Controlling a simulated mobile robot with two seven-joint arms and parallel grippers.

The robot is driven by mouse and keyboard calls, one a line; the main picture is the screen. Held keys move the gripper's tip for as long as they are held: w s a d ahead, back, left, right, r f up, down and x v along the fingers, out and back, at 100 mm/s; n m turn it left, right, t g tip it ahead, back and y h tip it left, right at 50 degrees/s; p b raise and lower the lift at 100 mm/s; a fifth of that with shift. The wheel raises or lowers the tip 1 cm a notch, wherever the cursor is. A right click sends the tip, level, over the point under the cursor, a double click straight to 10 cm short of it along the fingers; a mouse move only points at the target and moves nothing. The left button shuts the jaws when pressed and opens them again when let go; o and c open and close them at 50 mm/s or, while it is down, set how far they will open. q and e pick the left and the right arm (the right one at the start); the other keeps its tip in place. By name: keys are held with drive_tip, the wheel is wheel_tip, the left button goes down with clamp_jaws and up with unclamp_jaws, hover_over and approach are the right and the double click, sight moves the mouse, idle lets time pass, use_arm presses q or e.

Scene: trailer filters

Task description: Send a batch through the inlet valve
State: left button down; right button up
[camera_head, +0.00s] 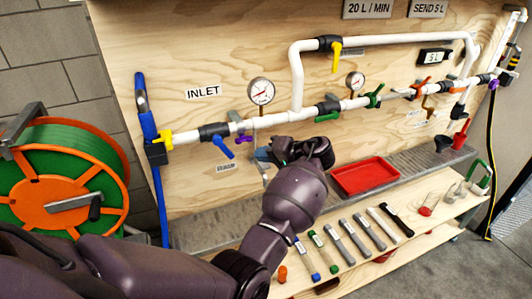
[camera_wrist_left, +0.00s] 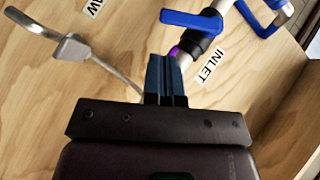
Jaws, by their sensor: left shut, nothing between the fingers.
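The INLET sign (camera_head: 203,92) is on the plywood board above the pipe's left end. A yellow-handled valve (camera_head: 164,140) sits where the blue hose meets the pipe. A blue lever (camera_head: 222,147) hangs below the pipe to its right; a blue lever (camera_wrist_left: 192,20) also shows in the left wrist view, beside a small INLET tag (camera_wrist_left: 212,63). My left gripper (camera_head: 259,155) is in front of the board, right of the blue lever and below the left gauge (camera_head: 261,91). Its fingers (camera_wrist_left: 165,76) are shut and empty. My right gripper is out of view.
A hose reel (camera_head: 62,180) stands at left. A 5 L display (camera_head: 434,57), a second gauge (camera_head: 355,80) and several coloured valve handles are to the right.

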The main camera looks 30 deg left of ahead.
sight(225, 149)
use_arm(q)
drive_tip(key=x, duration=0.7)
drive_tip(key=shift+p, duration=0.45)
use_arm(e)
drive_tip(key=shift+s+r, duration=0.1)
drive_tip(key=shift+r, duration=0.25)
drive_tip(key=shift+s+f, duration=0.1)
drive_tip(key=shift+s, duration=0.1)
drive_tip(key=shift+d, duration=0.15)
use_arm(q)
drive_tip(key=shift+s+a+f, duration=0.1)
drive_tip(key=shift+f, duration=0.1)
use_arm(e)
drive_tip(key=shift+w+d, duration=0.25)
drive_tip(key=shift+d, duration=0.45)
